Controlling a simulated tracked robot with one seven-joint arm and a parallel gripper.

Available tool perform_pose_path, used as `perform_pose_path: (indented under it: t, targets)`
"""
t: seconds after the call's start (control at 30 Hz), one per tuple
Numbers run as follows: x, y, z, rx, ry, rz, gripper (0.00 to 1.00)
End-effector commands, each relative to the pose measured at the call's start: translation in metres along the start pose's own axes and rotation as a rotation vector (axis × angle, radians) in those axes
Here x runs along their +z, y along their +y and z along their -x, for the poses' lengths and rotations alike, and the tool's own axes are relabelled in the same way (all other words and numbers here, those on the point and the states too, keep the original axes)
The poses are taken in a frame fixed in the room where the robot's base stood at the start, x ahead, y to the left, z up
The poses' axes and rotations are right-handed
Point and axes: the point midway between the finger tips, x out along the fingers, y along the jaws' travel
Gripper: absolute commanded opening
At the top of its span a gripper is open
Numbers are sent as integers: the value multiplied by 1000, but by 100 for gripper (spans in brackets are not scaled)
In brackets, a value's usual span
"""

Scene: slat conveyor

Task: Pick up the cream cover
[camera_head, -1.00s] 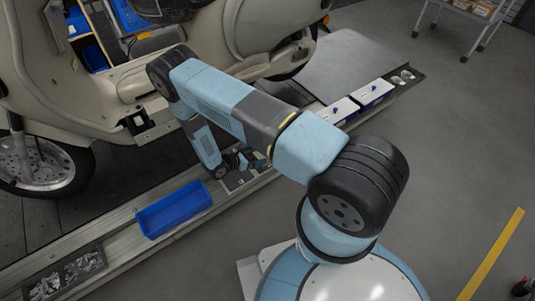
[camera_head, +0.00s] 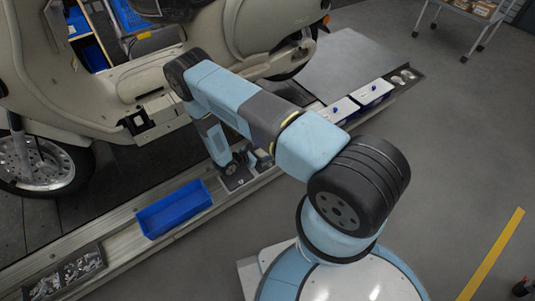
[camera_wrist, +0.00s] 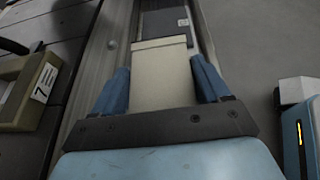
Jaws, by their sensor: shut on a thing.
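In the wrist view the cream cover (camera_wrist: 162,78) is a pale, flat-faced block with a lip across its far end. It sits between the two blue fingers of my gripper (camera_wrist: 161,88), which are shut on it from both sides. Its near end is hidden behind the dark gripper bar. In the head view my gripper (camera_head: 238,166) is low over the rail beside the scooter, partly hidden by my arm. The cover cannot be made out clearly there, and I cannot tell whether it is clear of the rail.
A blue bin (camera_head: 174,209) stands on the rail (camera_head: 118,243) left of my gripper. A dark tray of metal parts (camera_head: 68,274) is farther left. White boxes (camera_head: 372,92) stand to the right. The cream scooter (camera_head: 62,100) is close behind the rail. Grey floor is open at right.

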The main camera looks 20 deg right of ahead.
Motion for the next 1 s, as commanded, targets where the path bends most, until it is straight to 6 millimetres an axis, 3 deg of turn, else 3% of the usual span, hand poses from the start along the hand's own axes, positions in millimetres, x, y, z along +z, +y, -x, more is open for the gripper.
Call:
perform_pose_path:
  t: [0.3, 0.57, 0.77, 0.83, 1.0]
  targets:
    - [0, 0, 0, 0, 0, 0, 43]
    - [2, 0, 1, 1, 0, 0, 43]
    - [20, 1, 9, 2, -2, -1, 43]
    - [31, 1, 14, 3, -2, -1, 43]
    - [52, -15, 50, 4, -1, 2, 43]
